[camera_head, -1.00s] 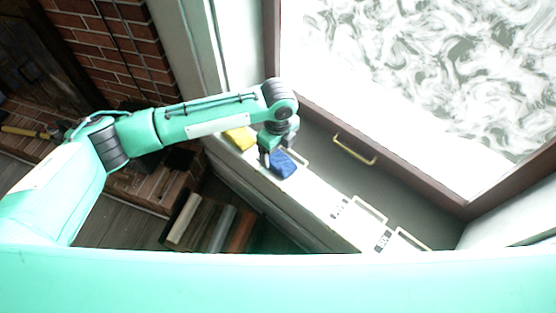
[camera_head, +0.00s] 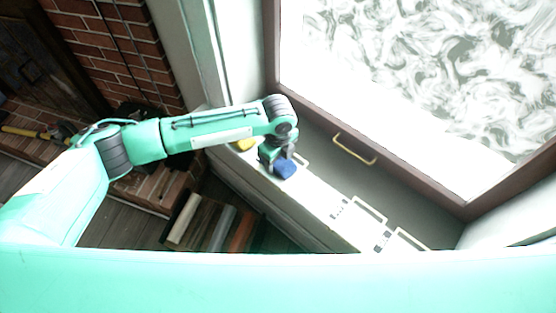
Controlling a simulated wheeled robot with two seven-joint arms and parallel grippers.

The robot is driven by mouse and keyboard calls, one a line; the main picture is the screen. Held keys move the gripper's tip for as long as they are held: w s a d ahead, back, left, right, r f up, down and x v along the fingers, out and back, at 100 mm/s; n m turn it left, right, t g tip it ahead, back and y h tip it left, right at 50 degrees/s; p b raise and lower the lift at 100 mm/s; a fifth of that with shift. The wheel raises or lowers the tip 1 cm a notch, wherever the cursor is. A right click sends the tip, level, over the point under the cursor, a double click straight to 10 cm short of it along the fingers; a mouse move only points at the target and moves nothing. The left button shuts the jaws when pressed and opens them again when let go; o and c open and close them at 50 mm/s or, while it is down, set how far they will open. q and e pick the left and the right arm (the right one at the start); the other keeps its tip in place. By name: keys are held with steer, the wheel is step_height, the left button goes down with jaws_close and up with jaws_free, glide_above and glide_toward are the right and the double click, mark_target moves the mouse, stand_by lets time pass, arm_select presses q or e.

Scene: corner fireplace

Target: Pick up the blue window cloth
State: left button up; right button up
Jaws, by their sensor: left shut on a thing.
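The blue window cloth (camera_head: 286,169) is on the white window sill (camera_head: 318,200), below the window's lower left corner. My left gripper (camera_head: 279,164) points down at it and is shut on it. The gripper and wrist cover part of the cloth's left side. I cannot tell whether the cloth still touches the sill. My right gripper is not in view.
White frame-like items (camera_head: 369,209) lie further right on the sill. A brass handle (camera_head: 354,149) is on the window frame. A brick fireplace (camera_head: 115,50) stands at left.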

arm_select(q)
step_height(320, 180, up, 20)
stand_by(0.6)
steer(key=shift+o, duration=0.8)
steer(key=shift+a, duration=0.1)
steer(key=shift+c, duration=0.3)
